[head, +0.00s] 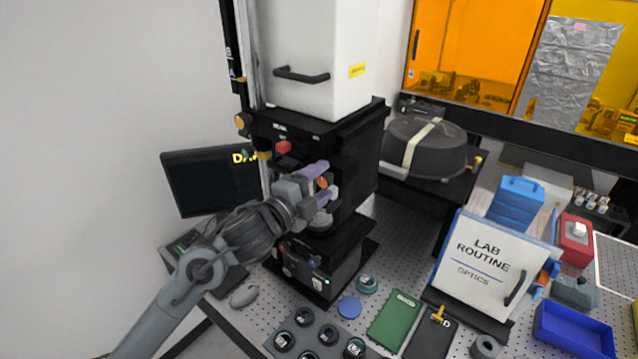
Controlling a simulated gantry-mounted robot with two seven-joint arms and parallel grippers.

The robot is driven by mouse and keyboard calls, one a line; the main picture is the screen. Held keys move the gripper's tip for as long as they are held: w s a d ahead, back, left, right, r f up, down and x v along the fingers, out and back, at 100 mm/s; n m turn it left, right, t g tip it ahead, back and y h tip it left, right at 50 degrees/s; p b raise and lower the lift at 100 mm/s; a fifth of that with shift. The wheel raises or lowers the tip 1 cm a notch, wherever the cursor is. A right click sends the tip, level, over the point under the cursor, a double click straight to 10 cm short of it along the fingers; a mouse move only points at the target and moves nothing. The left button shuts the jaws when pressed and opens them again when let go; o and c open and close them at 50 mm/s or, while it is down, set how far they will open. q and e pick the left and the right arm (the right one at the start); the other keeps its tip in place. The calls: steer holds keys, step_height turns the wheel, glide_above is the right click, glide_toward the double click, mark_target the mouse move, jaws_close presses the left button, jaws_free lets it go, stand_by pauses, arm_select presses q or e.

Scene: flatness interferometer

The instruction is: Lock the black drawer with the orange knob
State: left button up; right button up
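The orange knob (321,182) shows on the front of the black interferometer housing (358,165), partly hidden by my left gripper. The black drawer itself is mostly hidden behind the gripper, and I cannot make out its edges. My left gripper (320,186) is open, with one purple finger above the knob and one below it. The knob shows between the fingers, and a gap seems to remain below it. I cannot tell whether a finger touches it. My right gripper is not in view.
A white column with a black handle (302,75) rises above the housing. A monitor (210,180) stands to the left. A black control box (325,268) sits below.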

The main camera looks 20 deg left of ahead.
arm_select(q)
steer(key=b+v, duration=0.1)
steer(key=v, duration=0.9)
steer(key=shift+s+a+b, duration=0.15)
steer(key=shift+s+b, duration=0.2)
steer(key=shift+s, duration=0.05)
